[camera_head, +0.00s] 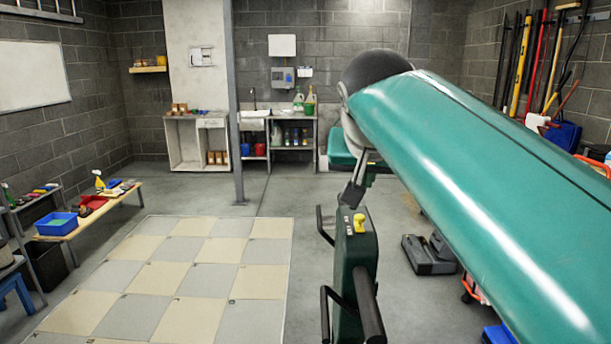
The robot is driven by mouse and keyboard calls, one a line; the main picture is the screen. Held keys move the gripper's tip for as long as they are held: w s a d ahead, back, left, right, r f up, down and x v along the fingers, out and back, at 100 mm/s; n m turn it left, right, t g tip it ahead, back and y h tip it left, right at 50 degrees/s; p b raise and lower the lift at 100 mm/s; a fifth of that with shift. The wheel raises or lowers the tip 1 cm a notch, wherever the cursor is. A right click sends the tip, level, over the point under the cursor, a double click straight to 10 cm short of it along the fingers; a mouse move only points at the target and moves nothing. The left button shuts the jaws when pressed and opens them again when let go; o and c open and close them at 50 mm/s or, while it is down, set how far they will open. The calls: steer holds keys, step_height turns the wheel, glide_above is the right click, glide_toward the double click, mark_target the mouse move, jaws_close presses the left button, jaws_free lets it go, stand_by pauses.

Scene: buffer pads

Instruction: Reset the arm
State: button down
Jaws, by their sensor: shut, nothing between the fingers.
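The task's own object is my arm. I cannot make out my gripper's fingers anywhere in the head view. A large smooth green form fills the right side, very close to the camera, and ends at a dark rounded part near the top centre. It hides much of the floor and back wall on that side.
A green unit with a yellow knob (360,223) and black bars stands centre right. A checkered mat (200,262) lies left of it. A low wooden bench (98,212) holds a blue tray (56,224). A grey post (233,110) rises mid-room. Floor near the back is clear.

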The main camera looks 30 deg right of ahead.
steer(key=s+a+f+n+y, duration=0.2)
steer(key=a+f+n+y, duration=0.1)
steer(key=a+f, duration=0.8)
steer(key=s+a+f+n+y, duration=0.2)
steer(key=a+f+n, duration=0.3)
steer(key=a+f, duration=0.6)
step_height(320, 180, down, 4)
steer(key=shift+s+a+f+n+g+y, duration=0.15)
steer(key=shift+s+a+n+g+y, duration=0.2)
steer(key=shift+s, duration=0.4)
steer(key=shift+a, duration=0.2)
